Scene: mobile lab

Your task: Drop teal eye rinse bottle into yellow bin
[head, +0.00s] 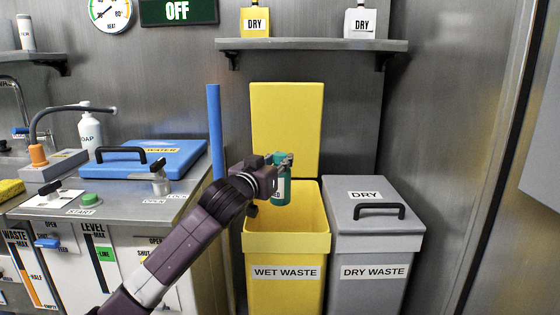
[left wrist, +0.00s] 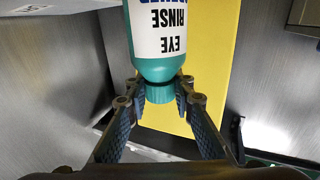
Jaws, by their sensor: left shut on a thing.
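The teal eye rinse bottle (head: 281,186) is held by my left gripper (head: 279,162) above the open yellow bin (head: 287,243), which is labelled "WET WASTE". In the left wrist view the bottle (left wrist: 164,40) shows a white "EYE RINSE" label, and its ribbed teal cap (left wrist: 160,94) is between the fingers of my left gripper (left wrist: 161,100). The bin's yellow lid (head: 287,125) stands raised at the back. The bin floor is hidden. My right gripper is not in view.
A closed grey "DRY WASTE" bin (head: 375,245) stands right of the yellow bin. A blue upright post (head: 214,133) is at its left, beside the counter with a blue "WATER" lid (head: 180,158). A wall shelf (head: 311,45) hangs above.

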